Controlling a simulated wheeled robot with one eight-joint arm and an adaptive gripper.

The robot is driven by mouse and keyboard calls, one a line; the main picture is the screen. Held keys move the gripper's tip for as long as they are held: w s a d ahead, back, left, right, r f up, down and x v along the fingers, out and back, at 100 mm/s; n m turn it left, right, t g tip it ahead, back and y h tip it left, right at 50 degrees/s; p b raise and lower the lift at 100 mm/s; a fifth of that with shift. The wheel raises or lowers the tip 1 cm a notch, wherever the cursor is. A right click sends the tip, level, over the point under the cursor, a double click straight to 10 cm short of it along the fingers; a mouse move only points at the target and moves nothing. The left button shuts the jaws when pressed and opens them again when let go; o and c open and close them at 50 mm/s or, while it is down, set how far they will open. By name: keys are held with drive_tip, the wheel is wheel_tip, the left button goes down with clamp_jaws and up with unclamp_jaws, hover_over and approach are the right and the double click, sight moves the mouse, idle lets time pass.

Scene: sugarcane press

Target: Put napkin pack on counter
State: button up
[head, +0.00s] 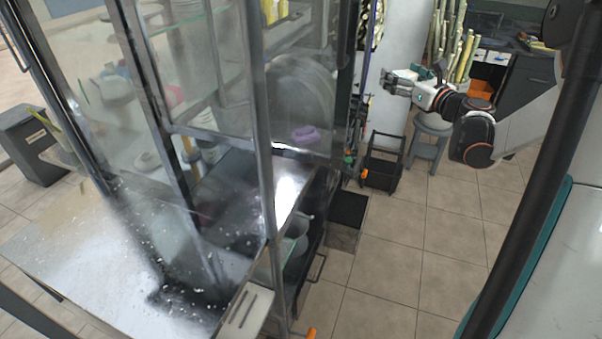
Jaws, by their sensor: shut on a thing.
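My gripper (388,82) is at the upper right of the head view, raised in the air and reaching left towards the glass-sided stand. It is shut on a small greyish thing, hardly distinguishable from the fingers, so I cannot tell whether it is the napkin pack. I cannot make out a napkin pack anywhere else. A metal counter (228,185) lies behind glass inside the stand, left of and below my gripper in the picture. A lower, speckled metal surface (85,255) extends to the left. A small purple item (305,134) shows through the glass.
A black crate (382,172) stands on the tiled floor below my gripper. A grey stool (430,140) and sugarcane stalks (447,40) are behind. Glass panes and metal posts (262,120) bound the stand. Floor at centre right (400,240) is clear.

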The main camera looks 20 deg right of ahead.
drive_tip(key=a+f+n+g+y+b, duration=0.15)
drive_tip(key=a+n+g+y, duration=0.35)
drive_tip(key=a, duration=0.9)
drive_tip(key=a+f+n+g+y, duration=0.2)
drive_tip(key=a+n+y, duration=0.35)
drive_tip(key=a, duration=0.85)
drive_tip(key=shift+m+y, duration=0.65)
drive_tip(key=shift+m, duration=0.1)
wheel_tip(320, 180, down, 15)
drive_tip(key=b, duration=0.5)
drive_tip(key=shift+s, duration=0.15)
drive_tip(key=shift+f+b, duration=1)
drive_tip(key=shift+f, duration=1.3)
drive_tip(key=shift+f, duration=0.15)
drive_tip(key=o, duration=1.1)
